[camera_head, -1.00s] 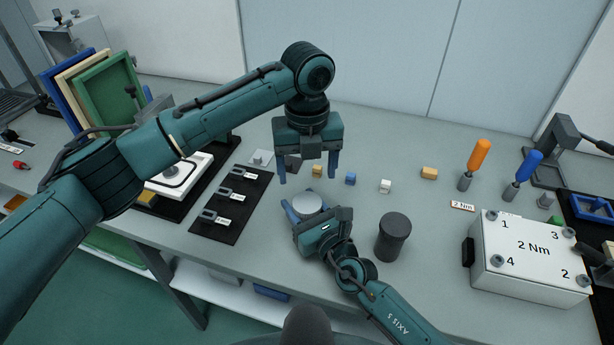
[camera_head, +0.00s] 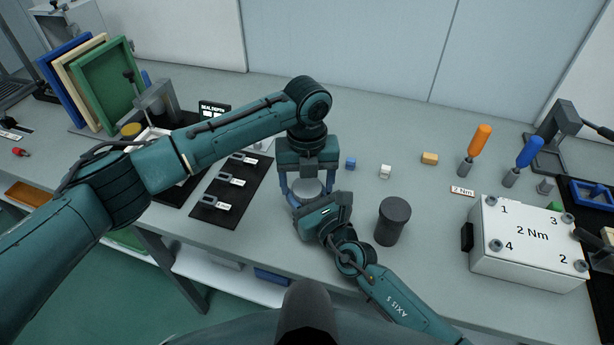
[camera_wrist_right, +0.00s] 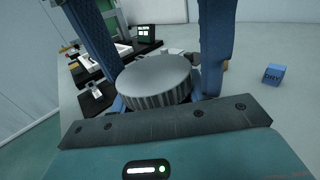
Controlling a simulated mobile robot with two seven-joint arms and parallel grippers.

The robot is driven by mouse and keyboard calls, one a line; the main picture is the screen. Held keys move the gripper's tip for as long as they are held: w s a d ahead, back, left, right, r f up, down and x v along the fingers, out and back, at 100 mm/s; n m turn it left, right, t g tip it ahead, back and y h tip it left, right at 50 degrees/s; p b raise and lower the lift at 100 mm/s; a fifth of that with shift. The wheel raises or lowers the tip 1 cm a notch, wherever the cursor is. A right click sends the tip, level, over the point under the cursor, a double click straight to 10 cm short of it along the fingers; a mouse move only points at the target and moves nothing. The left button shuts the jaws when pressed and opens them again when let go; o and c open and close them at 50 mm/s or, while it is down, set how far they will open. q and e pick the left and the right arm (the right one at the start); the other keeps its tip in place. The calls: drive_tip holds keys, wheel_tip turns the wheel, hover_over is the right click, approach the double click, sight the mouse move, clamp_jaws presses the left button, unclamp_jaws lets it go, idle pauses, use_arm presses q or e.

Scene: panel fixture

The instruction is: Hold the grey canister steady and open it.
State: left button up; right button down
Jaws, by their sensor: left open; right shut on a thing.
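The grey canister has a round, light grey lid (camera_head: 307,187) with a ribbed rim, clear in the right wrist view (camera_wrist_right: 157,80). It stands upright on the bench. My right gripper (camera_head: 312,204) is shut on the canister from the near side, below the lid. My left gripper (camera_head: 307,192) points down over it, open, with one blue finger on each side of the lid. In the right wrist view these fingers (camera_wrist_right: 158,85) come down from above. I cannot tell whether they touch the lid. The canister's body is mostly hidden by the grippers.
A dark grey lidded cylinder (camera_head: 392,221) stands just right of my right gripper. Small blocks, blue (camera_head: 350,163), white (camera_head: 385,172) and orange (camera_head: 429,158), lie behind. A white 2 Nm box (camera_head: 530,245) is at right. A black mat (camera_head: 207,212) lies at left.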

use_arm(q)
drive_tip(key=shift+c, duration=0.3)
drive_tip(key=c, duration=0.9)
drive_tip(key=n, duration=0.6)
drive_tip(key=shift+n, duration=0.4)
drive_tip(key=n, duration=0.7)
drive_tip(key=o, duration=1.1)
drive_tip(key=shift+s, duration=0.1)
drive_tip(key=shift+c, duration=0.2)
drive_tip(key=shift+r, duration=0.15)
